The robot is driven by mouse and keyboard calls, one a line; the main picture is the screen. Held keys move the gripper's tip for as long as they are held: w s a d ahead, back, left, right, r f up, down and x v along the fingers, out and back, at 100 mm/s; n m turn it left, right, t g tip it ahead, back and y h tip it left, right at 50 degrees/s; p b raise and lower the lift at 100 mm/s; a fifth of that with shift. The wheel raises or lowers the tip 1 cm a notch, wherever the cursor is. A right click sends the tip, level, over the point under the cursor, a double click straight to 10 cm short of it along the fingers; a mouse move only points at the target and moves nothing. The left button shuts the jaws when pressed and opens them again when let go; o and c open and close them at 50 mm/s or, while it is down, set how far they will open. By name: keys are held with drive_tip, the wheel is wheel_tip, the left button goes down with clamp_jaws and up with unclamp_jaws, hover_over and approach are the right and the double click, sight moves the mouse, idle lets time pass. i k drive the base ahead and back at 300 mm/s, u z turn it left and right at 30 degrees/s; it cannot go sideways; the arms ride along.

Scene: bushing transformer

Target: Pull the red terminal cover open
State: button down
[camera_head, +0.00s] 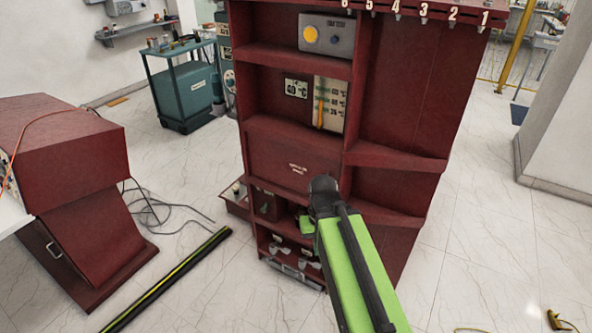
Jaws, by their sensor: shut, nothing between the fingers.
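The dark red cabinet (405,85) stands in the middle of the view. A flat dark red panel with small white lettering (290,158) is on its left column, below the gauge opening. It looks like the terminal cover and appears closed, but the lettering is too small to read. My green and black arm (352,265) reaches up from the bottom right, and its black joint (323,192) is in front of the panel's lower right area. A small green part of my arm shows below that joint. My gripper's fingers cannot be made out and seem hidden behind the arm.
Below the panel are openings with grey metal fittings (280,248). A dark red slanted unit (75,185) stands at left. A black and yellow bar (165,280) and loose cables (160,212) lie on the floor between. A teal cart (185,85) stands behind. Floor at right is mostly clear.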

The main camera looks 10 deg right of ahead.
sight(291, 168)
drive_tip(key=u, duration=0.05)
drive_tip(key=i, duration=0.9)
drive_tip(key=u, duration=0.25)
drive_tip(key=k, duration=1.3)
drive_tip(key=u, duration=0.95)
drive_tip(key=i, duration=1.3)
drive_tip(key=u, duration=0.3)
